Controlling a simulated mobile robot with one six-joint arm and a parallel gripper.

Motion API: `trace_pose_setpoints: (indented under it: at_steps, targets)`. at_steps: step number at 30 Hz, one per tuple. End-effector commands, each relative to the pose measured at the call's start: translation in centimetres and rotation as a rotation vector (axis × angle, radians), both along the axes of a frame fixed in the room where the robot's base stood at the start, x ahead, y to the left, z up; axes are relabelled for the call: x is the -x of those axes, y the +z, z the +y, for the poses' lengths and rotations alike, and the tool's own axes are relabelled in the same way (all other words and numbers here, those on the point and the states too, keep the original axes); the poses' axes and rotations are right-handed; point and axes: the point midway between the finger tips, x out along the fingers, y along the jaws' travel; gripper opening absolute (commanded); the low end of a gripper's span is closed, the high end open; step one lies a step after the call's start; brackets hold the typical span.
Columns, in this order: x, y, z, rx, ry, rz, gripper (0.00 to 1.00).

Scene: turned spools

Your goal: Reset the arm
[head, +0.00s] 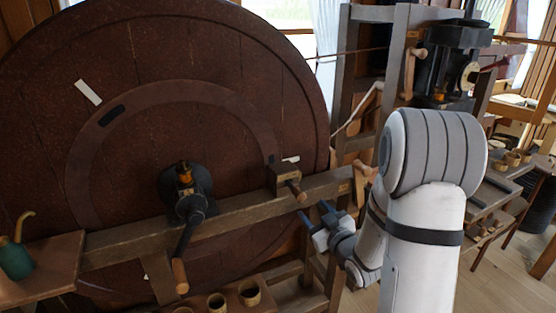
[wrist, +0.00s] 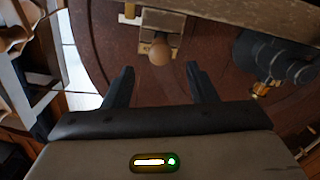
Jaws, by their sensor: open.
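My gripper (head: 315,214) is at the end of my white arm, in front of the wooden beam of the big wheel in the head view. In the wrist view my gripper (wrist: 160,86) shows two dark fingers spread apart with nothing between them. A wooden peg handle (head: 297,191) sticks out of a block on the beam close to the fingers. The peg's round end (wrist: 160,51) shows just beyond the fingertips in the wrist view, apart from them. My arm is bent, its elbow high at the right.
A large dark red wheel (head: 140,60) fills the left. A black hub with a crank (head: 187,200) sits on the wooden beam (head: 130,245). A green oil can (head: 15,260) stands on a shelf at left. Several small cups (head: 217,302) stand below. Open floor (head: 510,255) lies at right.

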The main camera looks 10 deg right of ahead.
Motion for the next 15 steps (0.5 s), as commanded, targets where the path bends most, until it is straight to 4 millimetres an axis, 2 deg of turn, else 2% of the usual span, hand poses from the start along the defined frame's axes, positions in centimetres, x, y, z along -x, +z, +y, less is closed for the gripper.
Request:
trace_pose_setpoints:
  at_steps: [8,11,15]
  targets:
    - [0.4,1.3,-0.8,0.097,-0.134,0.220,0.52]
    - [1.6,1.8,-1.3,0.122,-0.206,0.340,0.52]
    - [4.4,2.5,-1.7,0.127,-0.300,0.511,0.52]
